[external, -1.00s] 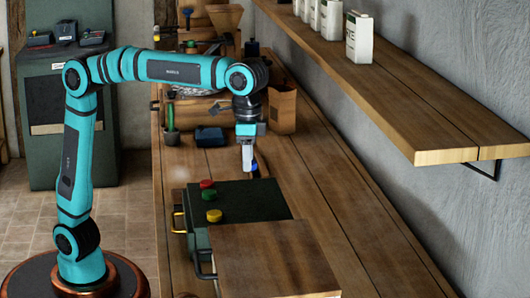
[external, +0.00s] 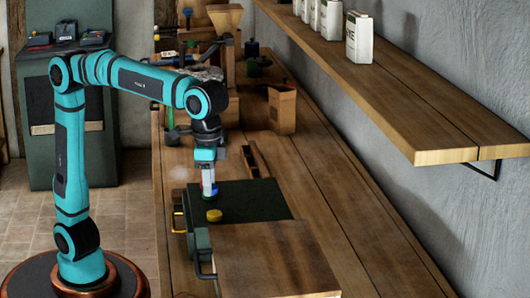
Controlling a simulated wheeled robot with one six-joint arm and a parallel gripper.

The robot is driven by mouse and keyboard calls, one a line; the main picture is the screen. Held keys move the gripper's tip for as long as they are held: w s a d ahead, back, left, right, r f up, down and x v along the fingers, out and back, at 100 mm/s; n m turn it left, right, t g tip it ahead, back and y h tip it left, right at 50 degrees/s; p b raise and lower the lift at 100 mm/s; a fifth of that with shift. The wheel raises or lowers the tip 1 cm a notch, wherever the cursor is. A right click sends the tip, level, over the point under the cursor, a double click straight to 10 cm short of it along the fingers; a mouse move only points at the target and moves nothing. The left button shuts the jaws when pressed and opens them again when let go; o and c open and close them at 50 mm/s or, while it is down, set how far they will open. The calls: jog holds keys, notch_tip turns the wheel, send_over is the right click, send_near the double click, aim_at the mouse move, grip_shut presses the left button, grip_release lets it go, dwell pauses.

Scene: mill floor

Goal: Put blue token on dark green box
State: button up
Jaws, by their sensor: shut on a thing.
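The dark green box (external: 258,200) stands on the workbench, with a yellow token (external: 214,215) on its top. My gripper (external: 209,188) points down over the back left part of the box top. It is shut on the blue token (external: 215,188), of which only a small bit shows at the fingertips. A red patch (external: 203,187) shows just left of the fingertips, partly hidden by them. The green token is hidden behind the gripper. I cannot tell whether the blue token touches the box top.
A wooden-topped box (external: 272,258) stands in front of the green box. A narrow wooden piece (external: 253,161) lies behind it. A shelf (external: 400,100) with white containers overhangs at the right. The bench (external: 335,215) is clear to the right of the green box.

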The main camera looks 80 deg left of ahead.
aim_at(210, 208)
jog(key=shift+f, duration=2.05)
jog(key=o, duration=0.7)
jog(key=shift+f, duration=0.1)
jog(key=shift+c, duration=0.2)
notch_tip(210, 208, up, 12)
jog(key=shift+r, duration=0.15)
jog(key=shift+a, duration=0.1)
